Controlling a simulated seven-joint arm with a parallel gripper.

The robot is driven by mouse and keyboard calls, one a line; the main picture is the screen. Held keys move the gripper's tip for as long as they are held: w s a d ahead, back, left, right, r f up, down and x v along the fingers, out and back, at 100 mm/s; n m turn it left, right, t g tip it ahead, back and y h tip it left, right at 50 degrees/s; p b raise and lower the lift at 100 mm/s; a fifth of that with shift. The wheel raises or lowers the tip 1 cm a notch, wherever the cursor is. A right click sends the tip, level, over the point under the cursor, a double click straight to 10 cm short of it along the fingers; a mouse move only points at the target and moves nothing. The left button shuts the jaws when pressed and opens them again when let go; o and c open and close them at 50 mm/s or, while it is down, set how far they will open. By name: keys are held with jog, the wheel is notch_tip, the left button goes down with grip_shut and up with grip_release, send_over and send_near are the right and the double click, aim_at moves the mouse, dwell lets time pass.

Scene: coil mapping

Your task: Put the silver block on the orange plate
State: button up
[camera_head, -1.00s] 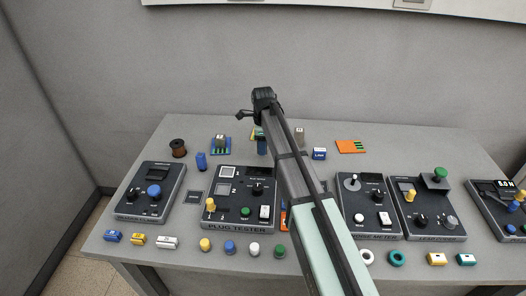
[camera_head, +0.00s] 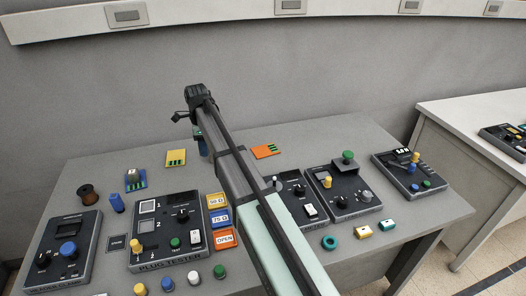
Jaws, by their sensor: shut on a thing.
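The orange plate (camera_head: 262,152), with green stripes, lies flat at the back of the table, right of my gripper. Its visible top is empty. My gripper (camera_head: 203,149) is above the back of the table, between the yellow plate (camera_head: 175,158) and the orange plate. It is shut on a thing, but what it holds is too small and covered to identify. A small greyish block (camera_head: 132,172) sits on the blue plate (camera_head: 140,182) at the left; I cannot tell whether it is the silver block. My arm hides part of the table behind it.
A dark spool (camera_head: 87,194) and a blue cylinder (camera_head: 116,203) stand at the left. The plug tester (camera_head: 165,231) and other knobbed boxes (camera_head: 340,189) fill the front. Labelled blocks (camera_head: 219,218) lie beside my arm. Bare table lies around the orange plate.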

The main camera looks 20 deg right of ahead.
aim_at(265, 150)
jog(key=w+d+m, duration=0.1)
jog(key=w+d, duration=0.2)
jog(key=d, duration=1)
jog(key=w+d+m, duration=0.1)
jog(key=w+d, duration=0.2)
jog(key=d, duration=1)
jog(key=shift+w+a+f+n, duration=0.15)
jog(key=shift+f+n, duration=0.55)
jog(key=shift+f, duration=0.85)
jog(key=shift+w+f+n, duration=0.2)
jog(key=shift+f+n, duration=0.5)
jog(key=shift+f, duration=0.8)
jog(key=shift+w+a+f+n, duration=0.15)
jog(key=shift+f+n, duration=0.55)
jog(key=shift+f, duration=0.85)
jog(key=o, duration=1.2)
jog(key=shift+f, duration=0.1)
notch_tip(265, 150, up, 12)
